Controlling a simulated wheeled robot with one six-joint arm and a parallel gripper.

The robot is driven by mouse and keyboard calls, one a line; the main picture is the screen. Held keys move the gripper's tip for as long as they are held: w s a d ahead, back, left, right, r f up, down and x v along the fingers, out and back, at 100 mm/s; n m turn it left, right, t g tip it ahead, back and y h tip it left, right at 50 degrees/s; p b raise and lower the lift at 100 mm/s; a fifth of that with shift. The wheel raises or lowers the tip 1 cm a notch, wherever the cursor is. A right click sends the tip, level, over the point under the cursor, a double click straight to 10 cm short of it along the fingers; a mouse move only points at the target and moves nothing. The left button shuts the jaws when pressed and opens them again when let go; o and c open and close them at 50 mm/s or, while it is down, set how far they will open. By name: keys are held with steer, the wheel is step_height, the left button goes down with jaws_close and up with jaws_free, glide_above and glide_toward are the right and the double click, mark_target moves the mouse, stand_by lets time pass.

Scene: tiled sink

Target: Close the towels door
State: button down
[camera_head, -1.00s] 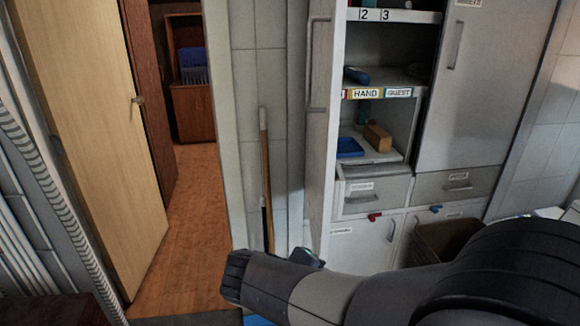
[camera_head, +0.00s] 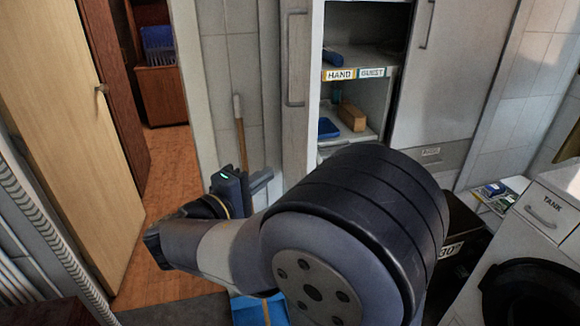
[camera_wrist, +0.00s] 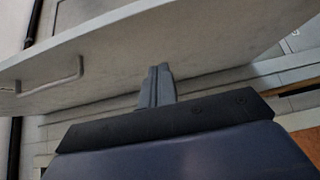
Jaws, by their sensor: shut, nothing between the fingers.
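The door of the open cupboard, a tall pale grey panel (camera_head: 298,75) with a bar handle, stands swung out at the left of the shelves. Shelves marked HAND and GUEST (camera_head: 352,74) show beside it, so the cupboard is open. In the wrist view a pale panel (camera_wrist: 180,50) with a bar handle at its left fills the upper part; it looks like this same door. My gripper (camera_wrist: 160,73) is shut and empty, its fingertips pointing at the panel, close to its lower edge. I cannot tell if they touch. In the head view my arm hides the cupboard's lower part.
A closed cupboard door (camera_head: 450,70) is at the right of the shelves. A wooden-handled tool (camera_head: 240,135) leans on the tiled wall at the left. A wooden door (camera_head: 65,120) stands open at far left.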

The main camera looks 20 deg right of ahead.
mark_target(303, 163)
steer(key=d, duration=0.2)
steer(key=w+d+p, duration=0.1)
steer(key=d, duration=0.2)
steer(key=shift+r, duration=0.1)
steer(key=shift+d, duration=0.5)
steer(key=shift+d, duration=0.15)
